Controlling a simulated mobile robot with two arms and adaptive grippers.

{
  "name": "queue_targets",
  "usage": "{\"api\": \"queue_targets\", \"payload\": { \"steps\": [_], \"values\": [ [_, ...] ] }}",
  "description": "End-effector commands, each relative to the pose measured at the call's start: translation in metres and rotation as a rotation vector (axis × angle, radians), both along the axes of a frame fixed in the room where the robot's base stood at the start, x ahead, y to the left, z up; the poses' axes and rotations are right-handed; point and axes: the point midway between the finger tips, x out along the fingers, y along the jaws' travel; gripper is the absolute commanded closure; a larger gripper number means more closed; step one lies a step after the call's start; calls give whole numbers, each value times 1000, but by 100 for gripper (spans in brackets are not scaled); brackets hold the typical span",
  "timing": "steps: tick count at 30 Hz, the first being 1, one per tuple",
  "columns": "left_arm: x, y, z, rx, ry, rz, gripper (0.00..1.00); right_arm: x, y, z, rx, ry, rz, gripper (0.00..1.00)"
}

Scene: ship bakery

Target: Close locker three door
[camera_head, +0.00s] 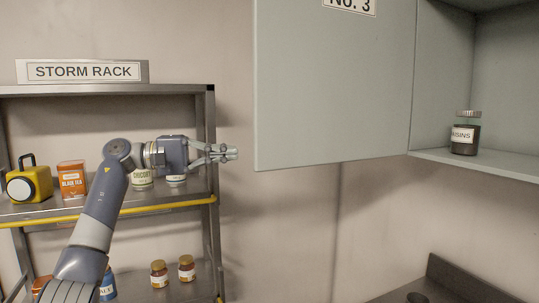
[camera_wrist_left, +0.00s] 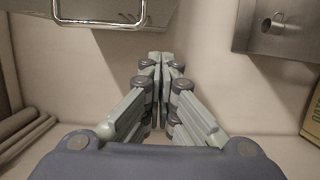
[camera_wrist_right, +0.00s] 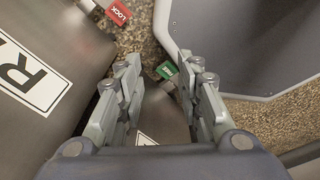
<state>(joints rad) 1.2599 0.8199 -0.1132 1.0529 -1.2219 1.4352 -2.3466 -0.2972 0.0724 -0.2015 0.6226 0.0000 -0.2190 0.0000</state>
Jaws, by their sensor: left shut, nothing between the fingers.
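The locker three door (camera_head: 335,95) is a grey-green panel with a "No. 3" label at its top. It stands swung out to the left of the open locker (camera_head: 472,158). My left gripper (camera_head: 236,153) is shut and empty, just left of the door's free edge, near its lower corner. In the left wrist view its closed fingertips (camera_wrist_left: 161,58) point ahead, and a grey panel with a chrome bar handle (camera_wrist_left: 100,22), seemingly the door, is at upper left. My right gripper (camera_wrist_right: 160,65) is open and empty; it shows only in the right wrist view.
A raisins jar (camera_head: 464,138) stands on the locker shelf. The storm rack (camera_head: 212,150) with tins and jars is behind my left arm.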

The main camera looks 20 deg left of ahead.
Motion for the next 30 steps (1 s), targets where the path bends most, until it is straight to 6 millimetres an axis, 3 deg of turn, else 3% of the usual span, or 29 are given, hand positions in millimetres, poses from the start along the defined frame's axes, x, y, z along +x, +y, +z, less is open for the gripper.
{"api": "queue_targets", "payload": {
  "steps": [5,17,30],
  "values": [
    [7,-14,4,17,-12,-4,100,-5,0,8,-1,8,1,67],
    [56,-85,8,10,-10,-5,100,-5,-8,50,-10,9,2,67],
    [31,-109,3,12,-11,-1,100,-5,-10,61,-13,7,1,67]
  ]
}}
